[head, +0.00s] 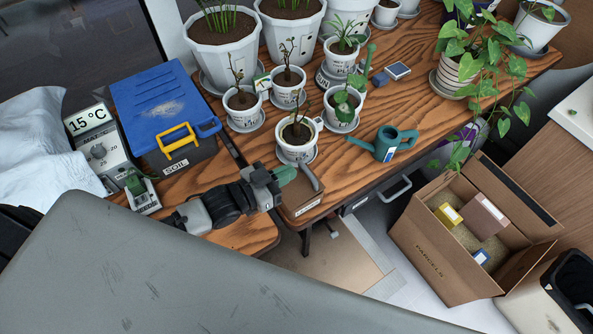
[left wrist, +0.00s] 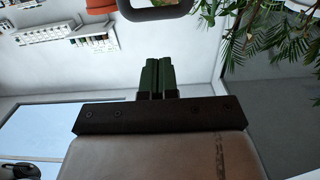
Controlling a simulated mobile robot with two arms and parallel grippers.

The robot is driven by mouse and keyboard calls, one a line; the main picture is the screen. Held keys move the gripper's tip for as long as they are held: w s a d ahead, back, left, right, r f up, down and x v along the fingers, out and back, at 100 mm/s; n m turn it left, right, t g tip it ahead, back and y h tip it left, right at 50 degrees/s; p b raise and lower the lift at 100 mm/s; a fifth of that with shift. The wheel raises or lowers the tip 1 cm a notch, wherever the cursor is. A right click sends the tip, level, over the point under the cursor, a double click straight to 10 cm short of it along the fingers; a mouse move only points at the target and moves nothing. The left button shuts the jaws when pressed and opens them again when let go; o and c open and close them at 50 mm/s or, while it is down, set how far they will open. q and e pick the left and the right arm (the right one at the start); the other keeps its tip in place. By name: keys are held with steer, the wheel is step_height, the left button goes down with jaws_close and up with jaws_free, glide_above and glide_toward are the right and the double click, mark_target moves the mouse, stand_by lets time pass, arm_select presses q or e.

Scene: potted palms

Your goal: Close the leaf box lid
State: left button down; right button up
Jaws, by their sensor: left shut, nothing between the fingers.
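A small brown box (head: 302,204) with a white label stands at the front edge of the wooden bench; the label is too small to read surely. A grey curved bar (head: 308,176) rises at its right side; I cannot tell whether it is the lid's handle, and the lid's position is largely hidden by my gripper. My left gripper (head: 285,175), with green fingertips, is shut and empty just above the box. In the left wrist view its fingers (left wrist: 159,76) are together, with a dark rounded loop (left wrist: 155,11) beyond them. My right gripper is not in view.
Several small potted plants (head: 296,138) stand behind the box. A teal watering can (head: 388,145) is to the right. A soil box (head: 183,153) with a blue lid is to the left. An open parcels carton (head: 430,250) stands lower right. Bare bench lies between the box and can.

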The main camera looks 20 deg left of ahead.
mark_target(307, 170)
arm_select(q)
steer(key=shift+w+d+f, duration=0.4)
steer(key=shift+w+f, duration=0.1)
steer(key=shift+f, duration=0.1)
steer(key=shift+w+d+f, duration=0.35)
steer(key=shift+w+f, duration=0.1)
steer(key=shift+f, duration=0.1)
steer(key=shift+w+d+f, duration=0.1)
steer(key=shift+w+f, duration=0.05)
steer(key=shift+f, duration=0.2)
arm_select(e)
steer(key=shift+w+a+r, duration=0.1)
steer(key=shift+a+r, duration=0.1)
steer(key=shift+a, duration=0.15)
arm_select(q)
steer(key=shift+w+d+f+b, duration=0.35)
steer(key=shift+w+f+b, duration=0.05)
steer(key=shift+f+b, duration=0.1)
steer(key=shift+r, duration=0.1)
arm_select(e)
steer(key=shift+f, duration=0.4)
arm_select(q)
steer(key=shift+r, duration=0.1)
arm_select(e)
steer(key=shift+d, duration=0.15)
